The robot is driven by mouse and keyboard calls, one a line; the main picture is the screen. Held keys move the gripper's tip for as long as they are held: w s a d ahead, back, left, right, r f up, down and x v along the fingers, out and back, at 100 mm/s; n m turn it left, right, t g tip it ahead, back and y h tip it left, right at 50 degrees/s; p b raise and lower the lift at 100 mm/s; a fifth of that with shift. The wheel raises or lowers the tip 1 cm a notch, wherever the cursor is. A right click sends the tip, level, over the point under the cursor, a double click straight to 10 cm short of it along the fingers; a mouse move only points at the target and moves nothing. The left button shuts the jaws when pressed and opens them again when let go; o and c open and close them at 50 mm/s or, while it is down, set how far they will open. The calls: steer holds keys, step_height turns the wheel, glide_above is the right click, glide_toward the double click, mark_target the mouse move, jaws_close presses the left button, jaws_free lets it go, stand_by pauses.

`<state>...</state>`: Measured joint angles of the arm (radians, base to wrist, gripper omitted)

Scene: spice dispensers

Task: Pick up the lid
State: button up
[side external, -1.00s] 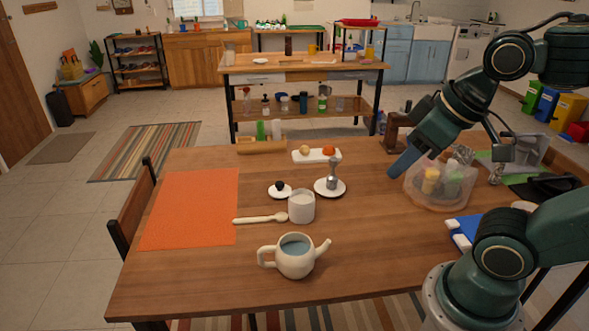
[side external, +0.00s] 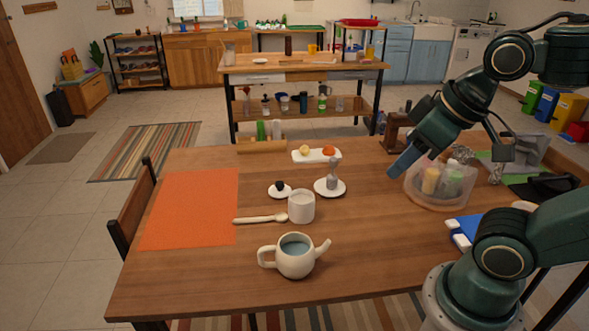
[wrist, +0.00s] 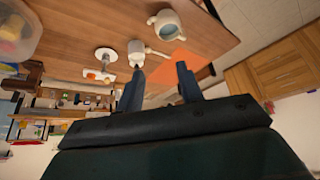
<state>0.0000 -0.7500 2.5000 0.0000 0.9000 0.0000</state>
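A small white lid (side external: 280,191) with a dark knob lies flat on the wooden table, behind the white cup (side external: 301,206) and beside the orange mat (side external: 195,205). A cream teapot (side external: 295,262) with an uncovered top stands near the front of the table. My gripper (side external: 397,167) hangs above the table to the right of the lid, well apart from it, beside the clear bowl. In the wrist view my gripper (wrist: 158,82) has its two dark fingers spread with nothing between them. The cup (wrist: 136,48) and teapot (wrist: 168,22) show beyond the fingers; the lid is not clear there.
A white dish with a metal piece (side external: 331,186) stands right of the lid. A wooden spoon (side external: 260,218) lies in front of it. A white tray (side external: 316,156) is behind. A clear bowl (side external: 425,200) of jars stands at right. The table's front left is clear.

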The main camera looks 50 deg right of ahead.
steer(key=o, duration=1.3)
steer(key=w+d+r+n+g, duration=0.1)
steer(key=w+d+r+n, duration=0.1)
steer(key=w, duration=0.6)
steer(key=w+d+r+n+g, duration=0.1)
steer(key=w+r, duration=0.2)
steer(key=w, duration=0.4)
steer(key=w+d+f+n+g, duration=0.1)
steer(key=w+d+f+n, duration=0.1)
steer(key=w, duration=0.5)
steer(key=w+d+f+n, duration=0.1)
steer(key=w+d+f, duration=0.15)
steer(key=w, duration=0.35)
steer(key=w+d+f+n+g, duration=0.1)
steer(key=w+d+f+n, duration=0.1)
steer(key=w+d+f, duration=0.2)
steer(key=w+d+f+n, duration=0.2)
steer(key=w+f, duration=0.4)
steer(key=f, duration=0.5)
steer(key=w+d+f+n+g, duration=0.1)
steer(key=w+d+f+n, duration=0.1)
steer(key=w+d+f, duration=0.3)
steer(key=shift+w+d+f+g, duration=0.1)
steer(key=shift+d+f+g, duration=0.1)
steer(key=shift+f, duration=0.4)
steer(key=shift+d+f+g, duration=0.1)
steer(key=shift+d+f, duration=0.05)
steer(key=shift+f, duration=0.45)
